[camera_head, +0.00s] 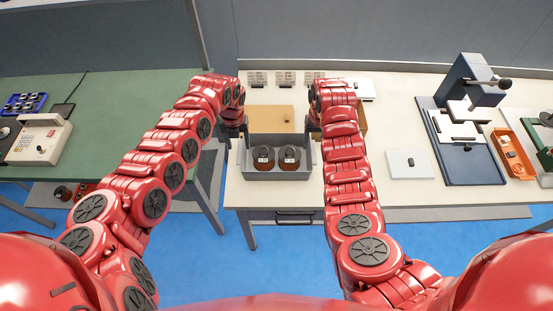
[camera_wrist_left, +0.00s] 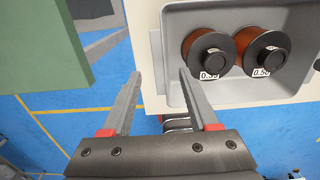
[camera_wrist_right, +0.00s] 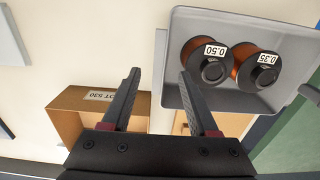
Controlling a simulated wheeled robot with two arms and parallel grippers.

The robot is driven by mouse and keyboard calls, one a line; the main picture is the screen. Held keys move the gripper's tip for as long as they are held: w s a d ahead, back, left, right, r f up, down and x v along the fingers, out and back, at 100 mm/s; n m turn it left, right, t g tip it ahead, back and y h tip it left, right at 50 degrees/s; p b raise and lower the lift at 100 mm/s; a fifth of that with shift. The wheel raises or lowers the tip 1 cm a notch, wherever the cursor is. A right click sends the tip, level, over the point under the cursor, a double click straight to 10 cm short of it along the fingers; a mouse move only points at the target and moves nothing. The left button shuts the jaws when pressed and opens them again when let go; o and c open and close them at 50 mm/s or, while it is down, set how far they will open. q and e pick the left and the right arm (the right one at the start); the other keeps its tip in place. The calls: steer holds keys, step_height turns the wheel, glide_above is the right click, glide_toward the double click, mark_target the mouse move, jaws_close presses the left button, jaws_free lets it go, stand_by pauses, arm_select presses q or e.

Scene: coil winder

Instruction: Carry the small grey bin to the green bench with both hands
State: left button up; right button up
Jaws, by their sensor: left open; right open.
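The small grey bin (camera_head: 278,173) sits at the front edge of the cream table, with two copper wire spools (camera_head: 289,158) standing inside it. Labels on the spools read 0.35 and 0.50 in the right wrist view. My left gripper (camera_head: 232,132) is at the bin's left side. In the left wrist view its open fingers (camera_wrist_left: 158,75) are beside the bin's end wall (camera_wrist_left: 165,50). My right gripper (camera_head: 314,128) is at the bin's right side, its open fingers (camera_wrist_right: 160,73) beside the bin's end (camera_wrist_right: 172,60). The green bench (camera_head: 130,103) stands to the left.
A cardboard box (camera_wrist_right: 65,118) stands near my right gripper. A keypad device (camera_head: 40,139) and a blue tray (camera_head: 24,103) are on the green bench's left part; its middle is bare. A floor gap separates the bench and table. A dark blue press (camera_head: 468,165) and orange tray (camera_head: 513,154) stand right.

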mark_target(240, 152)
arm_select(q)
steer(key=shift+f, duration=2.7)
arm_select(e)
steer(key=shift+f, duration=2.7)
arm_select(q)
jaws_close()
arm_select(e)
jaws_close()
steer(key=shift+r, duration=0.1)
